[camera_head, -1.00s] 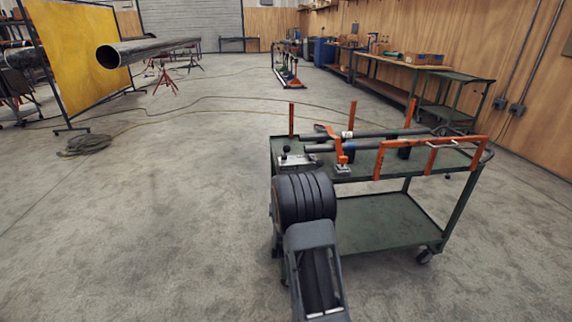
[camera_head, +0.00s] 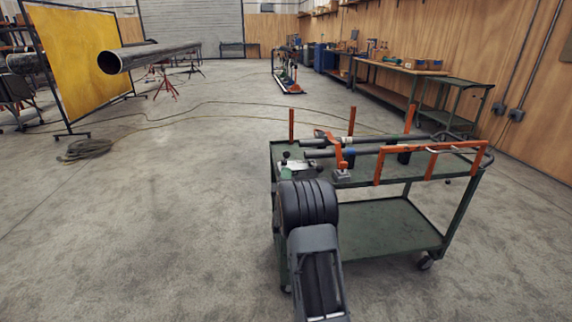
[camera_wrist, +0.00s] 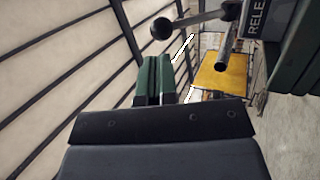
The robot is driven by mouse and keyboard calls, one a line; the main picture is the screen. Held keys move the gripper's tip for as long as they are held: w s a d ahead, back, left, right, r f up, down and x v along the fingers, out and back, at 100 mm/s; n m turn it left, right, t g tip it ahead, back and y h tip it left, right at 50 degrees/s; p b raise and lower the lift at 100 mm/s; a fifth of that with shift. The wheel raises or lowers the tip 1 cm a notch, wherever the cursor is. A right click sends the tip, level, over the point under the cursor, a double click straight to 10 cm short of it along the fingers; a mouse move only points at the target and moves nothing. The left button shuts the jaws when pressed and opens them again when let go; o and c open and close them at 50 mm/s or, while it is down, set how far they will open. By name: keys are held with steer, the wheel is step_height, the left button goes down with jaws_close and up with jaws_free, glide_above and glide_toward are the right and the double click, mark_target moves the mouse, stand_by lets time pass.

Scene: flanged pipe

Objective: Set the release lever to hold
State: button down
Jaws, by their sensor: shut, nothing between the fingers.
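The release lever shows in the wrist view as a grey rod with a black ball knob (camera_wrist: 161,28), beside a plate (camera_wrist: 255,18) on which "RELE" can be read. My gripper (camera_wrist: 157,60) has its green fingers together with nothing between them. In the picture the fingertips lie just below the knob, apart from it by a small gap; the depth between them is hard to judge. In the head view a small black knob (camera_head: 286,154) stands by a light plate (camera_head: 298,168) at the cart's left end. My wrist hides the fingers there.
The green cart (camera_head: 395,222) carries dark bars, an orange bracket (camera_head: 340,155) and an orange rail (camera_head: 377,165). A large pipe (camera_head: 155,55) and a yellow screen (camera_head: 75,55) stand far left. A hose coil (camera_head: 88,149) lies on the floor. The floor left of the cart is mostly clear.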

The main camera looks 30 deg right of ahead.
mark_target(286, 157)
steer(key=shift+x, duration=2.4)
